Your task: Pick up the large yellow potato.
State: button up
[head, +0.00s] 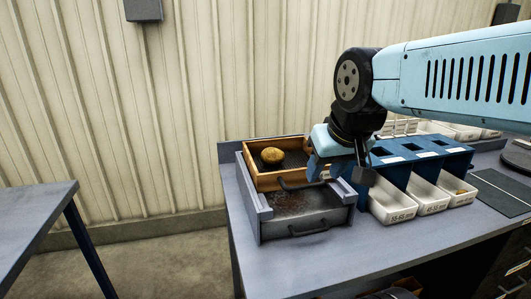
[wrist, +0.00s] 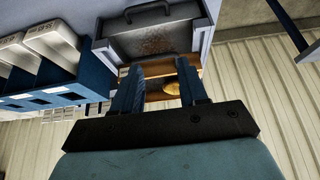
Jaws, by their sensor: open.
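A large yellow potato (head: 272,155) lies in a wooden-framed tray (head: 262,181) with a dark mesh bottom, at the back left of the grey bench. In the wrist view the potato (wrist: 172,88) shows between my fingers, farther off, with part of it hidden by the right finger. My gripper (head: 339,175) is open and empty, to the right of the wooden tray and above the bench. In the wrist view my gripper (wrist: 158,75) has its two blue fingers apart.
A grey metal drawer (head: 300,208) with a handle sits in front of the wooden tray. A blue grading stand (head: 425,165) with white labelled bins (head: 392,205) stands to the right of my gripper. Another table (head: 35,215) is at the left, with open floor between.

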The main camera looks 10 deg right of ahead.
jog(key=shift+w+a, duration=0.15)
jog(key=shift+o, duration=0.3)
jog(key=shift+o, duration=0.8)
jog(key=shift+w+r, duration=0.1)
jog(key=o, duration=0.9)
jog(key=w, duration=0.4)
jog(key=w+a+r+m, duration=0.1)
jog(key=w, duration=0.3)
jog(key=w+r+m+h, duration=0.1)
jog(key=w, duration=0.3)
jog(key=shift+a+g, duration=0.25)
jog(key=shift+g, duration=0.05)
jog(key=shift+c, duration=0.2)
jog(key=m, duration=0.3)
send_near(273, 150)
jog(key=x, duration=1.2)
jog(key=shift+f, duration=0.1)
